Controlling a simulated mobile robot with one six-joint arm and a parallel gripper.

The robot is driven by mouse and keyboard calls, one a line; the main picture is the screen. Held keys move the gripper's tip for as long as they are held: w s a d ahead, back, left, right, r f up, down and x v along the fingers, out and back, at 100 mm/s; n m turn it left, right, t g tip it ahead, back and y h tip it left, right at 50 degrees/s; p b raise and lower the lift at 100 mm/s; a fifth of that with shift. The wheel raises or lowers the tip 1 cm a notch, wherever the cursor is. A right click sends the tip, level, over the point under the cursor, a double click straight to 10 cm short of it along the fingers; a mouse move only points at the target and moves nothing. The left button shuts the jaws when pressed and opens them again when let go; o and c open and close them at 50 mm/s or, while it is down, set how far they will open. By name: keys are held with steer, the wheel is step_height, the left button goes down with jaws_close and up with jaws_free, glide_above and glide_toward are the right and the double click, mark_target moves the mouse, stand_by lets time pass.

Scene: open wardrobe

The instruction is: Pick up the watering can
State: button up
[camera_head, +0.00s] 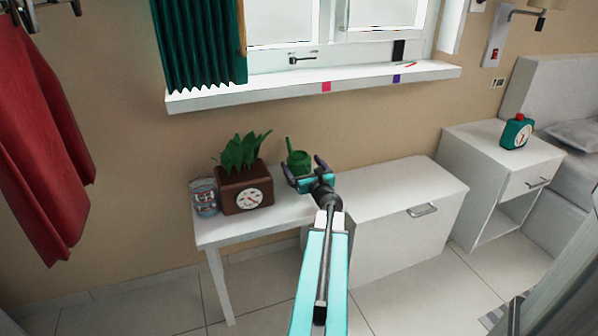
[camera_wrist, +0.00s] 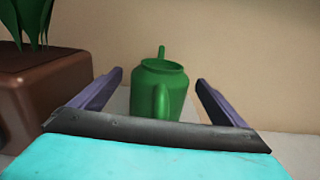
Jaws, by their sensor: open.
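The green watering can (camera_head: 299,160) stands upright on the white side table (camera_head: 270,223), near the wall. In the wrist view the watering can (camera_wrist: 172,88) is straight ahead, with its handle towards me and its spout rising behind. My gripper (camera_head: 305,170) is open and empty-handed just in front of the can. In the wrist view my gripper's fingers (camera_wrist: 157,95) lie one on each side of the can, with gaps. I cannot tell how far the tips reach along it. The can's lower part is hidden by my gripper.
A brown planter (camera_head: 245,192) with a clock face and leafy plant stands left of the can, close to my left finger. A tin (camera_head: 204,197) is beside it. A white cabinet (camera_head: 395,205) stands right, its top clear. The window sill (camera_head: 300,90) overhangs above.

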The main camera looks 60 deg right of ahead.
steer(key=shift+w+d, duration=0.35)
steer(key=shift+w, duration=0.1)
stand_by(0.3)
steer(key=c, duration=1.7)
steer(key=shift+c, duration=0.6)
steer(key=shift+r, duration=0.15)
